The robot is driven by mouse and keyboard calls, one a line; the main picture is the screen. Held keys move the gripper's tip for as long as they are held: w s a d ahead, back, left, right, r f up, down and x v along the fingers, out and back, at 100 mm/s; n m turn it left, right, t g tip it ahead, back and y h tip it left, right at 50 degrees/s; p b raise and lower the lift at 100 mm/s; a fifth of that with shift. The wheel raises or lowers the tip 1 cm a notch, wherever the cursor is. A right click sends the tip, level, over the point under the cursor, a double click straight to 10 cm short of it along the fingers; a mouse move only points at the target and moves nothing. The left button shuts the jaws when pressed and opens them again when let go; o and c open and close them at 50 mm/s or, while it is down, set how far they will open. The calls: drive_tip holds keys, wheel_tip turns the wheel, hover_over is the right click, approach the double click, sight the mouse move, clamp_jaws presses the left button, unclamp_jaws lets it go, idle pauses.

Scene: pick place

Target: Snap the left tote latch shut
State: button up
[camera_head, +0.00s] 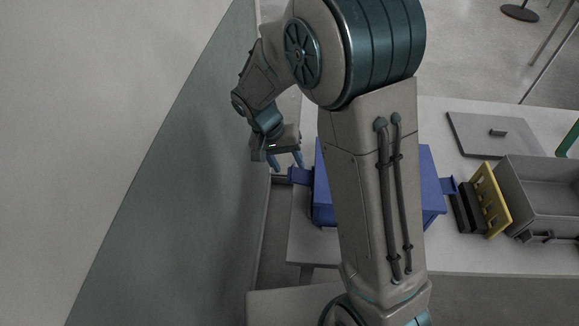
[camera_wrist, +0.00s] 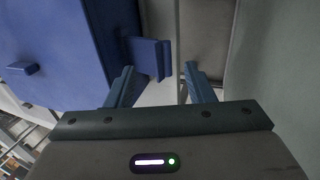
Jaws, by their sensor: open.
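A blue tote (camera_head: 324,196) stands on the table, its middle hidden behind my arm. Its left latch (camera_head: 300,175) sticks out from the left side as a blue tab. My gripper (camera_head: 286,163) is open, just above and slightly left of this latch, with nothing visible between its fingers. In the wrist view the tote (camera_wrist: 62,50) fills the upper left, and the latch (camera_wrist: 150,58) lies just beyond my open fingertips (camera_wrist: 159,72), nearer the left finger. I cannot tell whether a finger touches it. The right latch (camera_head: 447,185) sticks out on the tote's other side.
A grey-green wall or panel (camera_head: 170,180) rises close to my gripper's left. Right of the tote stand a yellow slotted rack (camera_head: 491,200) and a grey bin (camera_head: 555,190). A flat grey lid (camera_head: 493,133) lies behind them on the pale table (camera_head: 440,120).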

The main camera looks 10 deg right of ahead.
sight(298, 174)
drive_tip(key=shift+x, duration=1.25)
drive_tip(key=c, duration=1)
drive_tip(key=shift+d+y, duration=0.1)
drive_tip(key=shift+y, duration=0.2)
drive_tip(key=y, duration=0.1)
drive_tip(key=d+r+y, duration=0.1)
drive_tip(key=y, duration=0.1)
drive_tip(key=shift+s+d+r+t+y, duration=0.2)
drive_tip(key=shift+d+r+t+y, duration=0.15)
drive_tip(key=shift+t+y, duration=0.05)
drive_tip(key=y+b, duration=0.1)
drive_tip(key=d+y+b, duration=0.1)
drive_tip(key=shift+s+d+r+t+y, duration=0.15)
drive_tip(key=shift+d+r+t+y, duration=0.05)
drive_tip(key=shift+t+y, duration=0.1)
drive_tip(key=shift+s+d+r+y+b, duration=0.1)
drive_tip(key=shift+d+r+y+b, duration=0.2)
drive_tip(key=shift+y+b, duration=0.8)
drive_tip(key=shift+d, duration=0.1)
